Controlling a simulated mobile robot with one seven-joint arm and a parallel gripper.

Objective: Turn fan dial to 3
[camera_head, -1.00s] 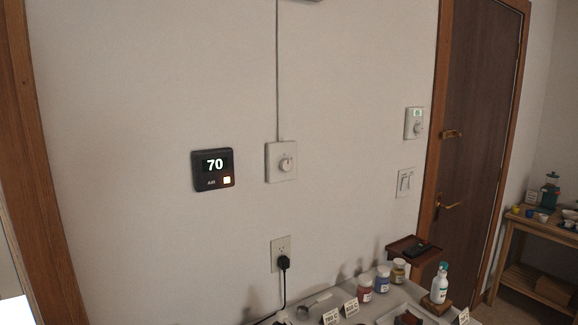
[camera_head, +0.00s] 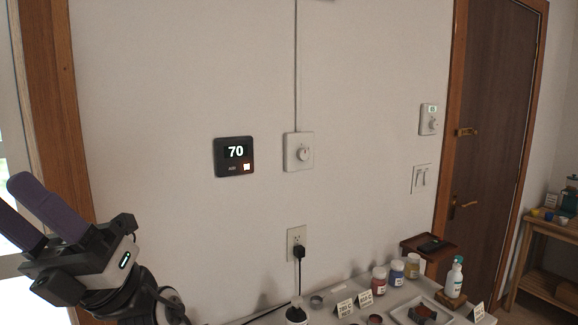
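A white square wall plate with a round white dial (camera_head: 304,154) is at the middle of the wall, with a thin cord running straight up from it. Its markings are too small to read. A second white plate with a small green display and a knob (camera_head: 432,124) is farther right, near the door. I cannot tell from labels which one is the fan dial. My gripper (camera_head: 12,192) is at the lower left, well away from both dials. Its two dark purple fingers are apart with nothing seen between them; one runs off the left edge.
A black thermostat (camera_head: 234,157) reading 70 is left of the middle dial. An outlet (camera_head: 297,244) with a black plug is below it. A light switch (camera_head: 421,179) is near the door (camera_head: 490,130). A table with jars (camera_head: 379,279) and a bottle (camera_head: 454,278) stands below.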

